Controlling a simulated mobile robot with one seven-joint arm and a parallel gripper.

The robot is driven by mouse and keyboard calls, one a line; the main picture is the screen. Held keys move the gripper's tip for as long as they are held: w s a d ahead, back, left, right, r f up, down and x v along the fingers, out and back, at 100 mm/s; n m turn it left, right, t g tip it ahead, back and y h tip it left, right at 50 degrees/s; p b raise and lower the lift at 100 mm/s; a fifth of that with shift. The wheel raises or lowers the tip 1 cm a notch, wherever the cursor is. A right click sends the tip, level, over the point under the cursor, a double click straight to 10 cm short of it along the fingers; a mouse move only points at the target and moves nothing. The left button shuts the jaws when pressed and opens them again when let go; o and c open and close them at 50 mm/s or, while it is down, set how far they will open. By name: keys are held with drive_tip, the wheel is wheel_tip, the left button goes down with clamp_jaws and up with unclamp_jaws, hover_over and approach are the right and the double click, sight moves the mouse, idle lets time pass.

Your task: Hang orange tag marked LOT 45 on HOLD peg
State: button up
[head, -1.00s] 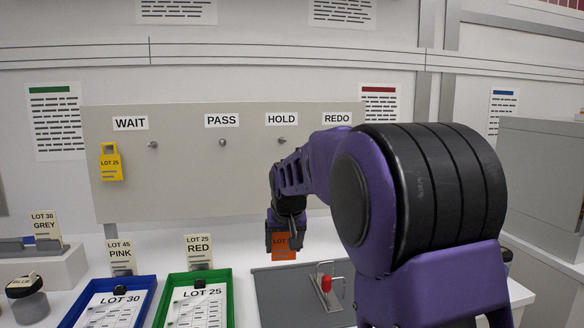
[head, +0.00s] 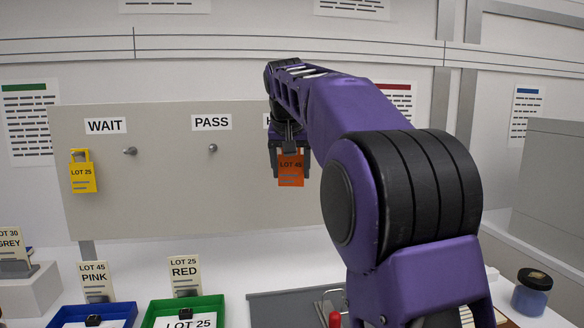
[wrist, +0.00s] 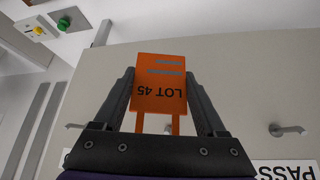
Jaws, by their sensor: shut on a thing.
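The orange tag marked LOT 45 (head: 291,171) hangs below my gripper (head: 290,150), in front of the pegboard (head: 190,195). My gripper is shut on it. In the wrist view the tag (wrist: 159,85) appears upside down between the fingers of my gripper (wrist: 160,75), its strap side toward the palm. The HOLD label (head: 267,122) is mostly covered by my arm. The HOLD peg cannot be made out in the head view.
The PASS peg (head: 213,148) and WAIT peg (head: 130,151) are bare. A yellow LOT 25 tag (head: 83,176) hangs at the board's left. Below are a blue tray (head: 125,312), a green tray (head: 215,303) and a red-handled clamp (head: 335,319). A blue jar (head: 532,294) stands at right.

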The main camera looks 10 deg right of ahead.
drive_tip(key=w+f+p, duration=0.1)
drive_tip(key=w+p, duration=0.5)
drive_tip(key=w, duration=0.3)
drive_tip(key=shift+f+p, duration=0.15)
drive_tip(key=shift+p, duration=0.2)
idle(0.4)
idle(0.7)
drive_tip(key=o, duration=1.2)
drive_tip(key=shift+f, duration=0.1)
drive_tip(key=shift+o, duration=0.2)
